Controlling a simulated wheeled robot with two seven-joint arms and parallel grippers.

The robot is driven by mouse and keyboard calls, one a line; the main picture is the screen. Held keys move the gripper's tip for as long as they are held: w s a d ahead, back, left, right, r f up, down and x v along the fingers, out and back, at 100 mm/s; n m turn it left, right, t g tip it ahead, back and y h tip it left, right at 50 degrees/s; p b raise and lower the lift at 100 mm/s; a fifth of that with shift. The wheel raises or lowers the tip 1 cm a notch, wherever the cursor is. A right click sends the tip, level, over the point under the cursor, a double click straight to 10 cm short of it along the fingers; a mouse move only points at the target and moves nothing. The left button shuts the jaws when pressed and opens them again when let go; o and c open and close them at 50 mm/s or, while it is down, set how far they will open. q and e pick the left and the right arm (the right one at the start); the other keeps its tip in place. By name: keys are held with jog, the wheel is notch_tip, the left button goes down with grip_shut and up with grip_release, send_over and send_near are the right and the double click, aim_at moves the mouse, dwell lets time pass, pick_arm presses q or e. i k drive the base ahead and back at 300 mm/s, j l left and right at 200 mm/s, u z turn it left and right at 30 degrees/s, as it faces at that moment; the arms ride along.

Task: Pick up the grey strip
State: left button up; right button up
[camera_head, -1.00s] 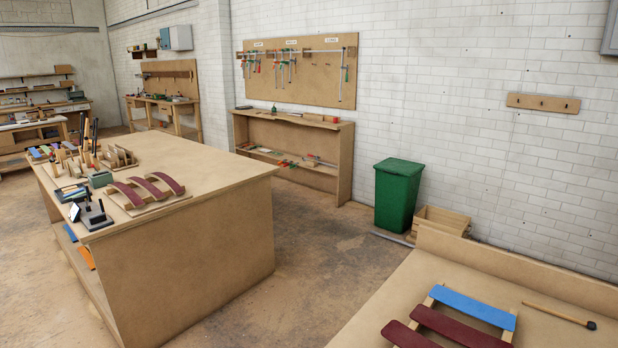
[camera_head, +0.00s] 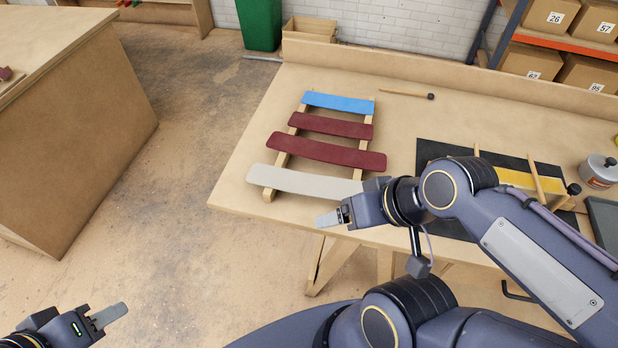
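The grey strip (camera_head: 300,182) is a pale, slightly curved slat. It lies across two wooden rails at the near end of a rack on the table (camera_head: 240,195). My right gripper (camera_head: 329,219) is at the table's front edge, just below the strip's right end in the picture, with no visible grip on it. My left gripper (camera_head: 110,315) is at the lower left, over the floor, well away from the strip and holding nothing visible. Both show their fingers edge-on, so I cannot tell whether they are open. My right arm hides a little around the strip's right end.
On the same rails lie a blue strip (camera_head: 338,103) and two dark red strips (camera_head: 330,125) (camera_head: 326,152). A mallet (camera_head: 408,93) lies behind. A black mat (camera_head: 432,152), a yellow strip (camera_head: 515,180) and a metal can (camera_head: 598,171) are at right. Table is bare left of the rack.

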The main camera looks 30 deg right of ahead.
aim_at(260, 174)
jog(key=z, duration=2.4)
jog(key=u, duration=1.45)
jog(key=i+j+z, duration=0.1)
jog(key=j+z, duration=0.15)
jog(key=j, duration=0.75)
jog(key=j+z, duration=0.3)
jog(key=j, duration=0.75)
